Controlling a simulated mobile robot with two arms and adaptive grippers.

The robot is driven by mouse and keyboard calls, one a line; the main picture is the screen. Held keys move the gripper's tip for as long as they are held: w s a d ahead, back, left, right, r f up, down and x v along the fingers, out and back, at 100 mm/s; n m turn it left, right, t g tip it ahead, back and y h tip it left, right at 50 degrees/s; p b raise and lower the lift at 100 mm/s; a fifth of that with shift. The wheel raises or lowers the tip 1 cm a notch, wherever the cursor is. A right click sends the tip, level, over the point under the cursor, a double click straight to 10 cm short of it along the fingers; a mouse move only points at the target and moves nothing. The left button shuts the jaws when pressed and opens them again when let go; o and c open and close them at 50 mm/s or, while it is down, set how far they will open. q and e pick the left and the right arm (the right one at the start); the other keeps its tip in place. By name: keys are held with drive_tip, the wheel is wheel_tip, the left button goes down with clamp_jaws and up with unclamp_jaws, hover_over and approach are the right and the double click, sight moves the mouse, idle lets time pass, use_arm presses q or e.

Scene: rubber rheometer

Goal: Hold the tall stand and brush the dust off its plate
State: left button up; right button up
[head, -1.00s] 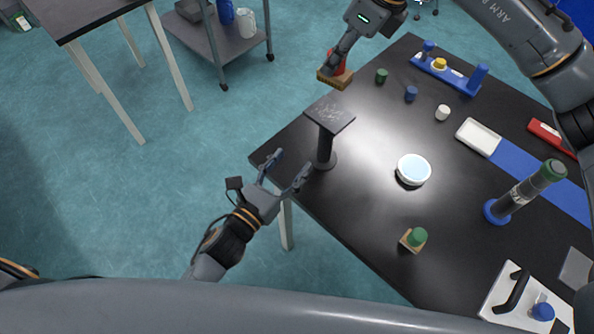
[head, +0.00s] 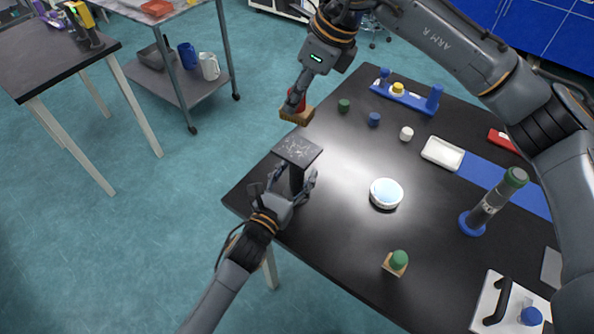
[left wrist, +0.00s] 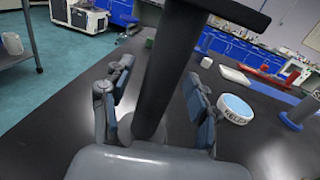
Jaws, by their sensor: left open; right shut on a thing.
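The tall stand (head: 297,178) is upright near the table's left corner, a dark post under a flat black plate (head: 298,151) with pale dust on top. My left gripper (head: 290,184) is open, with its fingers on either side of the post below the plate. In the left wrist view the post (left wrist: 168,75) runs between the two open fingers, with a gap on the right side. My right gripper (head: 298,101) is shut on a brush with a red handle and a tan wooden block (head: 296,116), held above and beyond the plate. The stand's base is mostly hidden.
A round white dish (head: 386,194) stands right of the stand. A green-knobbed block (head: 396,262), a cylinder on a blue base (head: 488,205), a white tray (head: 442,153) and small caps lie farther right. The table (head: 330,235) is clear around the stand's front.

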use_arm(q)
drive_tip(key=shift+w+d, duration=0.2)
drive_tip(key=shift+w, duration=0.05)
clamp_jaws()
